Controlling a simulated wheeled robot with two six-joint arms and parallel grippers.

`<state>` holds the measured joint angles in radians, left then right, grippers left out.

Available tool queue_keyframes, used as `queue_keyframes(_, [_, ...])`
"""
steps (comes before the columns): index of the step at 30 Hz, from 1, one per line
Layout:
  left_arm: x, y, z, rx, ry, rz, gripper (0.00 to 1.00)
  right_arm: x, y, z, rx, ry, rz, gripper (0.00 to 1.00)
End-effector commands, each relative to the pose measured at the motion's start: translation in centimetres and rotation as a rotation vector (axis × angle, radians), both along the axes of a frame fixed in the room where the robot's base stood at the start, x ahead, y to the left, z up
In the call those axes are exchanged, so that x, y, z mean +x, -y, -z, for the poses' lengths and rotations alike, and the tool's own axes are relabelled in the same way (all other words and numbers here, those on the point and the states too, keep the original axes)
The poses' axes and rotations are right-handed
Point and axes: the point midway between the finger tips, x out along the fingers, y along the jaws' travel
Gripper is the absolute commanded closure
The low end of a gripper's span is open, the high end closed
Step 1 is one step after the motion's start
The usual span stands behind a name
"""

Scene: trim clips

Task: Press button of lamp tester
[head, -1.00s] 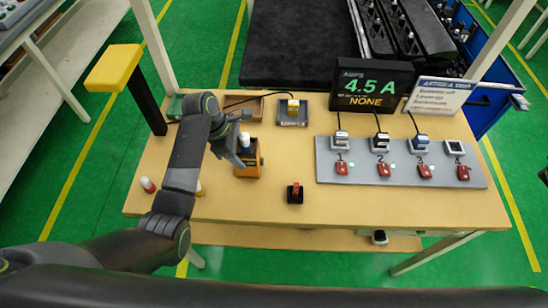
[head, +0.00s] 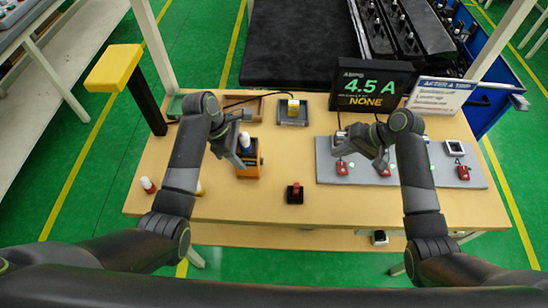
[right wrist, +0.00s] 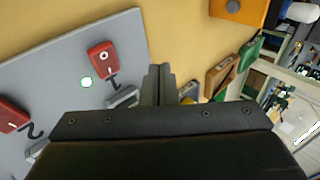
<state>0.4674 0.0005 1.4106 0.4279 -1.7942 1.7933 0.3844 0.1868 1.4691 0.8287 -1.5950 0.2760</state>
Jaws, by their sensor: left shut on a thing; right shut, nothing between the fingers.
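An orange box (head: 249,170) stands at the left-middle of the table, with a white-and-blue piece (head: 245,141) at its top. I cannot tell for certain which thing is the lamp tester. My left gripper (head: 240,152) is at the top of the orange box, shut on the white-and-blue piece, partly hidden by its fingers. A small black block with a red top (head: 295,192) sits near the table's front. My right gripper (head: 380,164) is shut and empty above the grey panel (head: 325,176). In the right wrist view its fingertips (right wrist: 158,72) are beside red switch 1 (right wrist: 103,60).
The panel carries several numbered red switches and green lights. A black tray (head: 292,113) with a yellow piece lies at the back. The front middle of the table is mostly clear.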

Motion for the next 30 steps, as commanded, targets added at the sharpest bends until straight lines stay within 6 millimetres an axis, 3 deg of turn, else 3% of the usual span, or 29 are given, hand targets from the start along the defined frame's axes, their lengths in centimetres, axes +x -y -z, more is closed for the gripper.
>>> queue_keyframes(1, [0.0,0.0,0.0,0.000,0.000,0.000,0.77,-0.3,-2.3,-1.0,0.047,-0.018,-0.027,1.00])
queue_keyframes(3, [0.0,0.0,0.0,0.000,0.000,0.000,0.77,-0.7,-4.4,-2.0,0.091,-0.042,-0.056,1.00])
queue_keyframes(6, [0.0,0.0,0.0,0.000,0.000,0.000,0.77,-1.2,-6.3,-2.9,0.129,-0.064,-0.085,1.00])
queue_keyframes(10, [0.0,0.0,0.0,0.000,0.000,0.000,0.77,-1.5,-7.2,-3.4,0.148,-0.076,-0.101,1.00])
queue_keyframes(21, [0.0,0.0,0.0,0.000,0.000,0.000,0.77,-1.4,-7.3,-3.2,0.147,-0.076,-0.099,1.00])
queue_keyframes(30, [0.0,0.0,0.0,0.000,0.000,0.000,0.77,-1.4,-10.8,0.1,0.150,-0.079,-0.099,1.00])
